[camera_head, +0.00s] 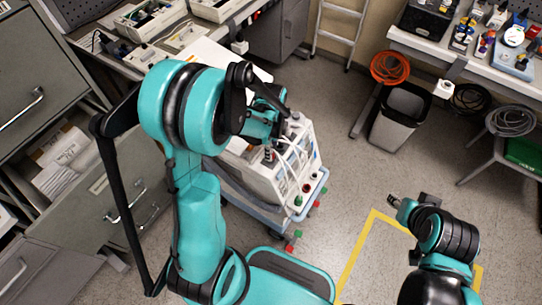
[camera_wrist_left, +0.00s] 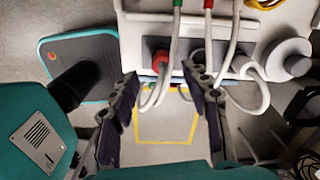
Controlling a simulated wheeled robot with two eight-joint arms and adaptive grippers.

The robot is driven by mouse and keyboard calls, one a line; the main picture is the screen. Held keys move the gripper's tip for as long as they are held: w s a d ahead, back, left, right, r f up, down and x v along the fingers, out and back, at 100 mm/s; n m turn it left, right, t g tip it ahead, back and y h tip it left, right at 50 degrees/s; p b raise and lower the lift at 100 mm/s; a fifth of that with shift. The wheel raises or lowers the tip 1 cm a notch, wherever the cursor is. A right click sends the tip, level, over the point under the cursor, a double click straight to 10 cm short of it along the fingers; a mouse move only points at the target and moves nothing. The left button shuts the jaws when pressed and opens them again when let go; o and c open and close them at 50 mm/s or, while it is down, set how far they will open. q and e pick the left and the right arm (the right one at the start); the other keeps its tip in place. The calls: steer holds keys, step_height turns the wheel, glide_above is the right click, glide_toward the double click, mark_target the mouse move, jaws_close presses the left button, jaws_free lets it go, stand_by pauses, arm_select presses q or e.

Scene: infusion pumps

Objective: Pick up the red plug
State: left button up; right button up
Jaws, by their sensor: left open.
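A white pump unit (camera_head: 287,178) stands on a small cart below my left gripper (camera_head: 264,118). In the left wrist view, a red round plug-like part (camera_wrist_left: 161,58) sits at the unit's edge, between and just beyond the fingertips of the open left gripper (camera_wrist_left: 163,82). The fingers do not visibly touch it. A second red connector (camera_wrist_left: 208,4) and a green connector (camera_wrist_left: 177,4) with white leads show at the top edge. In the head view, a red part (camera_head: 307,188) shows on the unit's front. My right gripper (camera_head: 397,202) is at the lower right, away from the unit; its jaws are unclear.
White looped leads (camera_wrist_left: 160,92) hang close to the left fingers. A bin (camera_head: 401,117) stands at the right, below a bench (camera_head: 440,62). Open drawers (camera_head: 112,196) are at the left.

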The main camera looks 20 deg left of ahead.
arm_select(q)
steer(key=f, duration=0.1)
steer(key=f+b, duration=0.1)
steer(key=f, duration=0.1)
steer(key=f+b, duration=0.1)
steer(key=shift+w+a+f, duration=0.2)
steer(key=shift+a, duration=0.1)
steer(key=shift+r, duration=0.1)
jaws_close()
steer(key=shift+r+p, duration=0.4)
steer(key=shift+r, duration=0.05)
steer(key=r, duration=0.1)
steer(key=r+p, duration=0.2)
steer(key=r, duration=0.1)
steer(key=shift+d, duration=0.3)
steer(key=w+d+r+p, duration=0.1)
steer(key=d+r+p, duration=0.2)
steer(key=d+r, duration=0.3)
steer(key=d, duration=0.5)
steer(key=shift+w, duration=0.25)
